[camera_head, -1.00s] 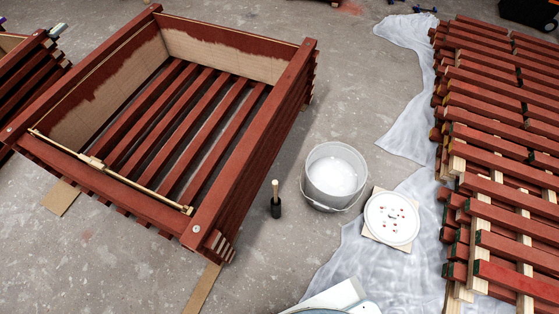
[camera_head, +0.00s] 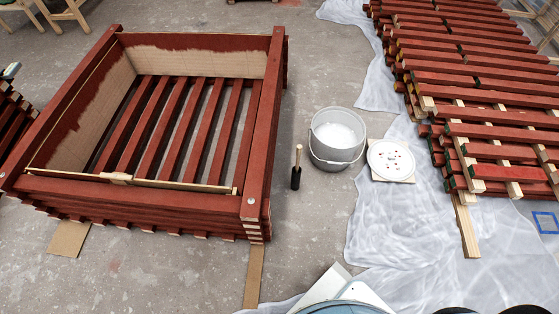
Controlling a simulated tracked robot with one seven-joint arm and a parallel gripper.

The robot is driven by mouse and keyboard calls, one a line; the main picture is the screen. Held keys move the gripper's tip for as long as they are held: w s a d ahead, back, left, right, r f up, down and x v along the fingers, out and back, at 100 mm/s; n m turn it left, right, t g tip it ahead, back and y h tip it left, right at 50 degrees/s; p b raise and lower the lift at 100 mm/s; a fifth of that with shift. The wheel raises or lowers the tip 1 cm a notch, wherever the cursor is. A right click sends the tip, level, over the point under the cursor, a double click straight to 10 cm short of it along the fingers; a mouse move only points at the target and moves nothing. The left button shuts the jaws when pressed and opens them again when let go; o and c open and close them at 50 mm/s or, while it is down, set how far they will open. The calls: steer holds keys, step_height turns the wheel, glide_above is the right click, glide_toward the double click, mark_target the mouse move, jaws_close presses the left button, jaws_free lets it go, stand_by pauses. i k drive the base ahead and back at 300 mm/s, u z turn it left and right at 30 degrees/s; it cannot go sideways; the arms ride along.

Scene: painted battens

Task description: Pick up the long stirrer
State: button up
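A long, thin, pale wooden stick (camera_head: 180,184) lies along the inner front edge of the red slatted crate (camera_head: 150,216), with a small block near its middle. It looks like the long stirrer, but I cannot be sure. A short tool with a black lower part and a pale wooden handle (camera_head: 297,168) stands upright on the floor between the crate and the bucket. A grey bucket (camera_head: 338,159) holds white liquid, and no stick shows in it. My gripper is not in view.
A round white lid with red spots (camera_head: 391,160) lies right of the bucket. Stacked red battens (camera_head: 480,90) fill the right side. Clear plastic sheeting (camera_head: 400,225) covers floor near them. Bare concrete (camera_head: 180,275) lies before the crate.

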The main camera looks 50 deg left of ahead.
mark_target(299, 148)
steer(key=k, duration=1.7)
steer(key=u, duration=1.35)
steer(key=i, duration=1.4)
steer(key=u, duration=0.1)
